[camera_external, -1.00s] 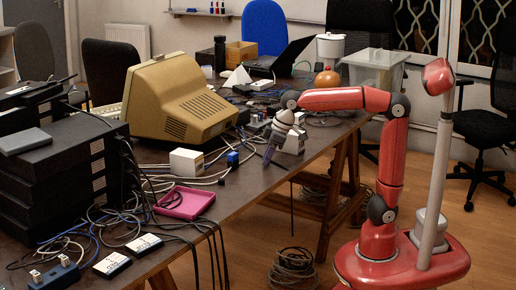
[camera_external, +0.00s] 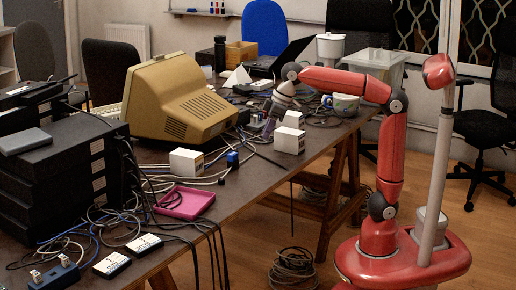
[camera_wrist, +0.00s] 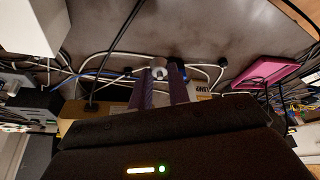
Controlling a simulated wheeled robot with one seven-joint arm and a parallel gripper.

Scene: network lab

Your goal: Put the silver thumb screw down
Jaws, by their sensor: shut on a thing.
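The silver thumb screw (camera_wrist: 159,73) is a small round bright piece between the fingertips of my gripper (camera_wrist: 161,80) in the wrist view. My gripper is shut on it. In the external view my gripper (camera_external: 269,128) points down over the far right part of the table (camera_external: 255,186), beside a small white box. The screw is too small to make out there. I cannot tell the gap between the screw and the tabletop.
The white box (camera_external: 289,140) stands just right of my gripper, and a patterned mug (camera_external: 346,104) farther back. Cables lie around. The beige monitor (camera_external: 180,100) is left, the pink tray (camera_external: 185,202) nearer. Bare table shows between the tray and the white box.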

